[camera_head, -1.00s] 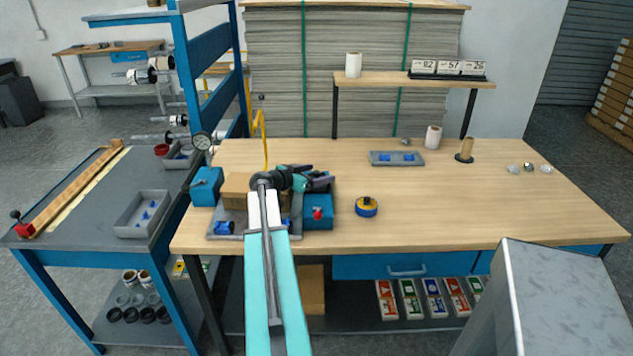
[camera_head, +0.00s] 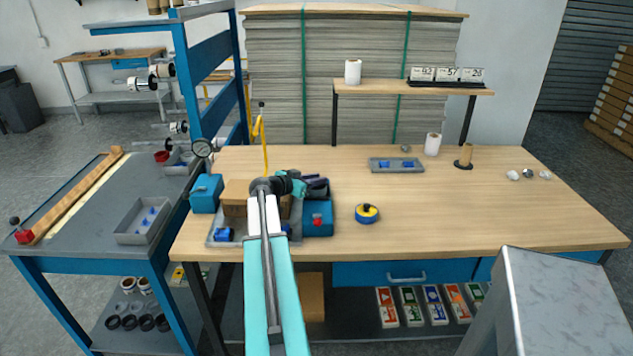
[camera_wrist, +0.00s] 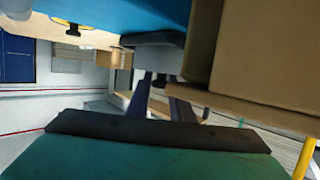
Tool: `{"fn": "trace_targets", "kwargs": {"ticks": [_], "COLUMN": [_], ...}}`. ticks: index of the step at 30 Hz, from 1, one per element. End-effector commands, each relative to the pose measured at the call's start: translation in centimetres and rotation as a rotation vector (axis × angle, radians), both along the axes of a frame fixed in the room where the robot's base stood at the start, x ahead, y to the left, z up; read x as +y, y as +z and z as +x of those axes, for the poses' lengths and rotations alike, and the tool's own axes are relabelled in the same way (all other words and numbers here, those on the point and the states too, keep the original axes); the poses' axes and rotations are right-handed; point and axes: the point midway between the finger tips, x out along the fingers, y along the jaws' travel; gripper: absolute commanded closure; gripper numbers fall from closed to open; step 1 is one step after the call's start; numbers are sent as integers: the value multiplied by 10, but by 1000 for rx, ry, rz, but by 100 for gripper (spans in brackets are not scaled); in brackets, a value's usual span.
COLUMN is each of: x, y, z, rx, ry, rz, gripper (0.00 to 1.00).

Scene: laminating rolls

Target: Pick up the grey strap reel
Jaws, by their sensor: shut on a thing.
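My gripper (camera_head: 318,184), teal with dark fingers, is above the blue machine on the left part of the wooden bench. In the head view I cannot make out the reel clearly among the fingers.
A blue machine with a red button (camera_head: 317,220), a cardboard box (camera_head: 235,192) and a grey tray (camera_head: 222,238) crowd the bench near my arm. A yellow-and-blue roll (camera_head: 366,214) sits to the right.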

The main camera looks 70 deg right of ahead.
Motion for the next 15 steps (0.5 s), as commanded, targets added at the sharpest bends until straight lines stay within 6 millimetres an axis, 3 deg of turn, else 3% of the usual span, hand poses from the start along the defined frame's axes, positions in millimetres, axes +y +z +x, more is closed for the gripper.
{"fn": "trace_targets", "kwargs": {"ticks": [5, 15], "x": [2, 1], "y": [5, 49], "z": [0, 0], "rx": [-6, -5], "ry": [-4, -2], "rz": [8, 3], "gripper": [100, 100]}}
